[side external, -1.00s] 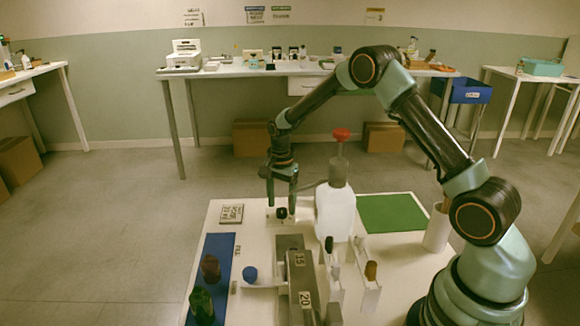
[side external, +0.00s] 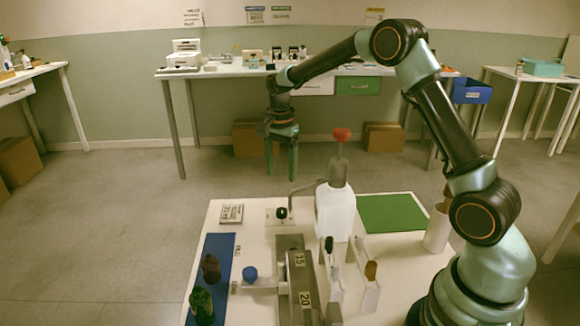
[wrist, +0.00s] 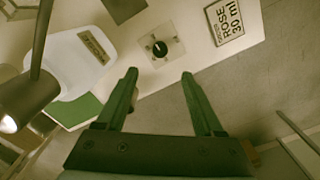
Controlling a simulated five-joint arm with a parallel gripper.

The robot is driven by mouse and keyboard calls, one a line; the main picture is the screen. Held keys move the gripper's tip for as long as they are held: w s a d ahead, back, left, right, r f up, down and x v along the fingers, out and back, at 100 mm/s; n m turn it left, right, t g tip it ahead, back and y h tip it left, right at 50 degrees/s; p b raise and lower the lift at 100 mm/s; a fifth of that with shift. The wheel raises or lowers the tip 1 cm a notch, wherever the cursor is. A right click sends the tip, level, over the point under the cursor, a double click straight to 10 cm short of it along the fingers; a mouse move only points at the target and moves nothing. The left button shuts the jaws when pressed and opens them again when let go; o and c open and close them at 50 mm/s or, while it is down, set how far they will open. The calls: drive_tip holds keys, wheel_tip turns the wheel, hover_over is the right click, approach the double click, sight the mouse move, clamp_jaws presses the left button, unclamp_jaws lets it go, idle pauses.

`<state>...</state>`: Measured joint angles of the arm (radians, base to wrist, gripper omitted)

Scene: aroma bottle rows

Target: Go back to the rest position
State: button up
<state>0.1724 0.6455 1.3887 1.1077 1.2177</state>
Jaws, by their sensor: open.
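My gripper (side external: 281,170) is raised in the air above the far edge of the white work board (side external: 405,290). Its two green fingers are apart with nothing between them, as the wrist view also shows (wrist: 159,76). Below it, a small plate with a black knob (side external: 281,213) lies on the board. The knob also shows in the wrist view (wrist: 160,49), just beyond the fingertips, with a clear gap in the side view.
A white pump bottle (side external: 335,210) with a red top stands near the knob. A green mat (side external: 392,213), a blue strip (side external: 217,253) with dark lumps, a labelled grey block (side external: 300,280) and a ROSE 30 ml card (side external: 231,214) lie around. Air around my gripper is free.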

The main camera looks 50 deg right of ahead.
drive_tip(key=s+a+r+n+t, duration=0.2)
drive_tip(key=s+a+r+n, duration=0.1)
drive_tip(key=s+r+n, duration=0.3)
drive_tip(key=s+a+r+n+t, duration=0.2)
drive_tip(key=s+a+r+n, duration=0.25)
drive_tip(key=s+r, duration=0.25)
drive_tip(key=s+a+n+t, duration=0.1)
drive_tip(key=s+n, duration=0.4)
drive_tip(key=s, duration=0.2)
drive_tip(key=shift+s+f+t, duration=0.15)
drive_tip(key=shift+f+t, duration=0.15)
drive_tip(key=shift+f, duration=0.15)
